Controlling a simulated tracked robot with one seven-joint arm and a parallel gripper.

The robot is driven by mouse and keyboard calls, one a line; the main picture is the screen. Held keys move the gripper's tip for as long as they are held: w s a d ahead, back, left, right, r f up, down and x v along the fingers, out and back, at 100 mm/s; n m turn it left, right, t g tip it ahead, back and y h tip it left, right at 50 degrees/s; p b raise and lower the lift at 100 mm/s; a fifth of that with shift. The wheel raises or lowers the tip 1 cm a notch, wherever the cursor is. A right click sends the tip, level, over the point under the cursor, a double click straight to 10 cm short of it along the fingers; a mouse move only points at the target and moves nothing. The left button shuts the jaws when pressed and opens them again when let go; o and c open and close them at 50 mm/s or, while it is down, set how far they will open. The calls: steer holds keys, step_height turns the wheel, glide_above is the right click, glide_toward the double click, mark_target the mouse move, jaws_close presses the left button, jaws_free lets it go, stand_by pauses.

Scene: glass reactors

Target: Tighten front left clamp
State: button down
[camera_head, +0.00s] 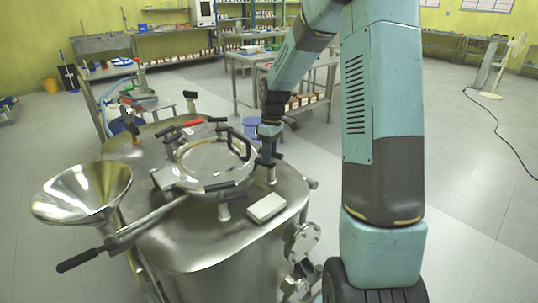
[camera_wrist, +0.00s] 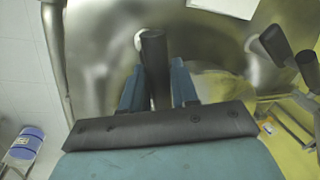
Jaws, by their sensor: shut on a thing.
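The steel reactor has a round lid (camera_head: 210,160) ringed by clamps with black handles. My gripper (camera_head: 268,158) reaches down at the lid's right side in the head view, where the arm's end partly hides the clamp there. In the wrist view, my gripper (camera_wrist: 157,88) is shut on an upright black clamp handle (camera_wrist: 154,52), with one blue finger on each side of it. I cannot tell from these views how tight the clamp is. Another clamp handle (camera_wrist: 308,66) shows at the right of the wrist view.
A steel funnel (camera_head: 82,192) and a long black-ended lever (camera_head: 80,260) stick out at the reactor's left. A small pale box (camera_head: 267,207) lies on the reactor top near the gripper. A blue bucket (camera_head: 251,127) stands on the floor behind.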

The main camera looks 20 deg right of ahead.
steer(key=shift+n, duration=1.1)
steer(key=shift+f+h, duration=0.1)
steer(key=shift+h, duration=0.2)
steer(key=shift+s, duration=0.1)
steer(key=c, duration=1)
jaws_free()
steer(key=r, duration=0.4)
steer(key=w+d+r, duration=0.1)
steer(key=r, duration=0.4)
steer(key=w+r, duration=0.1)
steer(key=r, duration=0.3)
steer(key=shift+w+d+r, duration=0.2)
steer(key=shift+w+d, duration=0.05)
